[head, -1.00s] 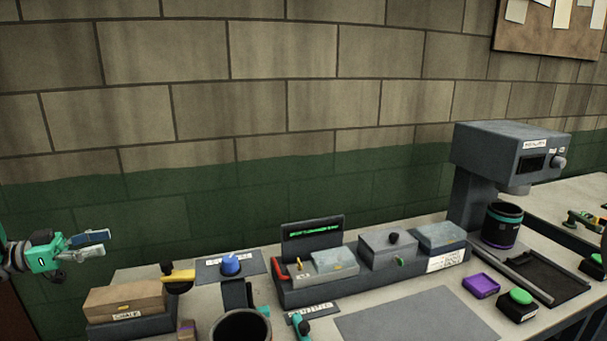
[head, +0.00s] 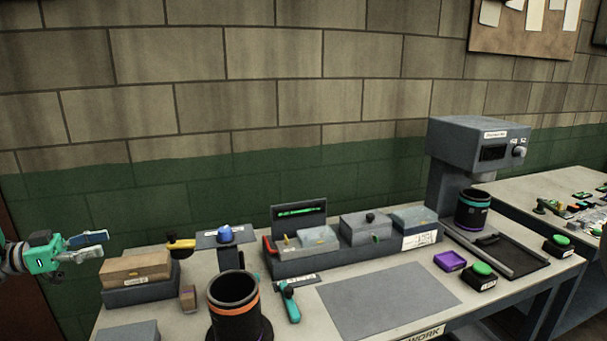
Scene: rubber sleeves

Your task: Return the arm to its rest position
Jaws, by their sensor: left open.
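My left gripper (head: 88,246) comes in from the left edge of the head view. Its teal body and grey fingers are held in the air before the wall, above and left of the bench (head: 210,325). Its fingers are apart, with nothing seen between them. A black cup with teal and purple bands (head: 473,210) stands under the grey press-like machine (head: 470,145). My right gripper is not in view.
A brown box (head: 135,268) on a grey base is the bench item closest to my left gripper. A grey tray with lidded boxes (head: 295,268) stands mid-bench.

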